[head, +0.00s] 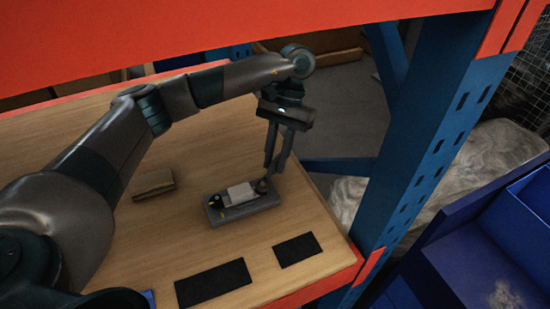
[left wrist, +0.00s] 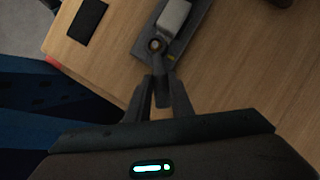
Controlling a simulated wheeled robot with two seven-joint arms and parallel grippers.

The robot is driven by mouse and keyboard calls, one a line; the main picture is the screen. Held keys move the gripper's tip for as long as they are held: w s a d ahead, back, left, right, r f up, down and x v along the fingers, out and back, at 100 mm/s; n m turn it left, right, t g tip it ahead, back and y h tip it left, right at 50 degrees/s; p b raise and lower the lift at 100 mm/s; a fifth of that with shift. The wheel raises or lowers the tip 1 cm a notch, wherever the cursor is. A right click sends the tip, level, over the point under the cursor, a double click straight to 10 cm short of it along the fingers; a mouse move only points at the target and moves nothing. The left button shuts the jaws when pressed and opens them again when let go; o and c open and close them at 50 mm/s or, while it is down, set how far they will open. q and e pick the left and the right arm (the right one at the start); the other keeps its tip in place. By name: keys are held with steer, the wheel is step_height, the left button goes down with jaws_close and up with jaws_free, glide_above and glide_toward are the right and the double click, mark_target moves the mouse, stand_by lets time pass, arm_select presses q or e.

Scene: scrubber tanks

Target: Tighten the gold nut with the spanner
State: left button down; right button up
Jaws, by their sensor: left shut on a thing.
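A grey fixture (head: 246,211) with a pale block (head: 240,193) on top lies on the wooden table. A round, brownish fitting, apparently the gold nut (left wrist: 155,45), stands at the fixture's near end in the left wrist view. My left gripper (head: 275,168) points down at the fixture's right end in the head view. In the left wrist view my left gripper (left wrist: 159,88) is shut on a thin grey tool, apparently the spanner (left wrist: 159,67). Its far end reaches the nut, but I cannot tell whether it sits around it. The fingers hide much of the spanner. My right gripper is out of view.
Two black pads (head: 213,284) (head: 298,250) lie near the table's front edge. A blue rack post (head: 430,150) stands close on the right, and an orange beam (head: 200,35) crosses above.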

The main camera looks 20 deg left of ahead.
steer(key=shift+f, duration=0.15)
arm_select(q)
steer(key=shift+a+n+h+b, duration=0.45)
steer(key=shift+n+b, duration=0.35)
steer(key=shift+b, duration=0.15)
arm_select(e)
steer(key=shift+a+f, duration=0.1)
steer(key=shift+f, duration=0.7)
arm_select(q)
steer(key=shift+r, duration=0.9)
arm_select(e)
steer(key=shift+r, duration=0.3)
arm_select(q)
steer(key=shift+r+p, duration=0.55)
steer(key=shift+r, duration=0.15)
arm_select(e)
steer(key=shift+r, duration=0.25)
